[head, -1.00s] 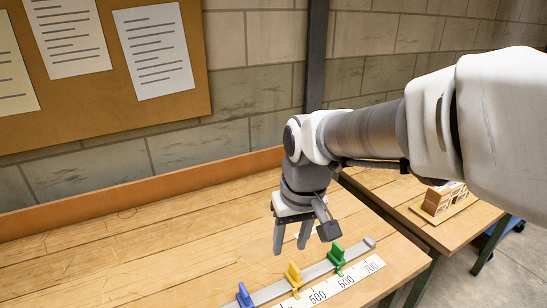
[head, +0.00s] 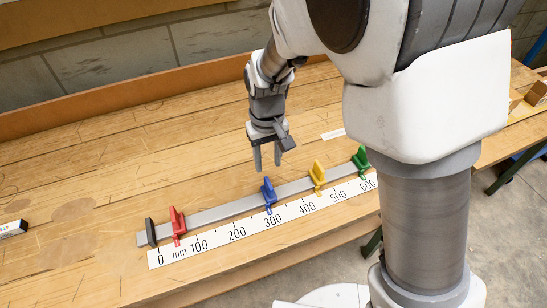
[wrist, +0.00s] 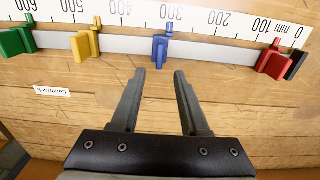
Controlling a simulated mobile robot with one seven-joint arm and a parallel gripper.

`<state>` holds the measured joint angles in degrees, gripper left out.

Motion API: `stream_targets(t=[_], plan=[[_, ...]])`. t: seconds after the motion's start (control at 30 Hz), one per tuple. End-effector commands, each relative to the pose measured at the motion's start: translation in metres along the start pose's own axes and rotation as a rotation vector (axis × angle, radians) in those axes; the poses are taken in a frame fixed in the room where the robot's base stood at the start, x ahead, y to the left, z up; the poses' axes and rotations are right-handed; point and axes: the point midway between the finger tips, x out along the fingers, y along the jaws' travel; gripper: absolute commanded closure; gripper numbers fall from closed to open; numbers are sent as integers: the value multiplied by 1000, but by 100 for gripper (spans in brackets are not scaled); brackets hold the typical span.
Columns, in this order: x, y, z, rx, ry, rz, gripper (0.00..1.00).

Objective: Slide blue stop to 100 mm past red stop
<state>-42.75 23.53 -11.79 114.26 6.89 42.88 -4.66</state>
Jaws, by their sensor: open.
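The blue stop (head: 268,192) stands on the grey rail (head: 215,213), its pointer near the 300 mm mark in the wrist view (wrist: 161,48). The red stop (head: 177,223) is to its left in the head view, its pointer near 50 mm; it is at the right in the wrist view (wrist: 271,62). My gripper (head: 267,168) points down, open and empty, just behind the blue stop. In the wrist view the blue stop lies beyond the fingertips (wrist: 159,72), roughly in line with the gap between them, apart from both.
The white scale (head: 254,232) runs along the rail's front. The yellow stop (head: 318,175) is near 450 mm and the green stop (head: 360,160) near 600 mm. A dark end piece (head: 151,231) is beside red. A white label (wrist: 52,91) lies behind the rail. Bench behind is mostly clear.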

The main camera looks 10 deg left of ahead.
Motion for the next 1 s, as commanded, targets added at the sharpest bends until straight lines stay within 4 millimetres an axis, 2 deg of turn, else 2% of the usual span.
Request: stream_targets(t=[0.03, 0.2, 0.4, 0.6, 0.87, 0.9, 1.0], plan=[[14, 0, 2, 1, -6, 2, 55], [50, 0, 1, 1, -5, 1, 55], [82, 0, 1, 1, -3, 0, 55], [96, 0, 1, -1, -1, 0, 55], [97, 0, 0, 0, 1, 0, 55], [97, 0, 0, 0, 0, 0, 57], [97, 0, 0, 0, 0, 0, 75]])
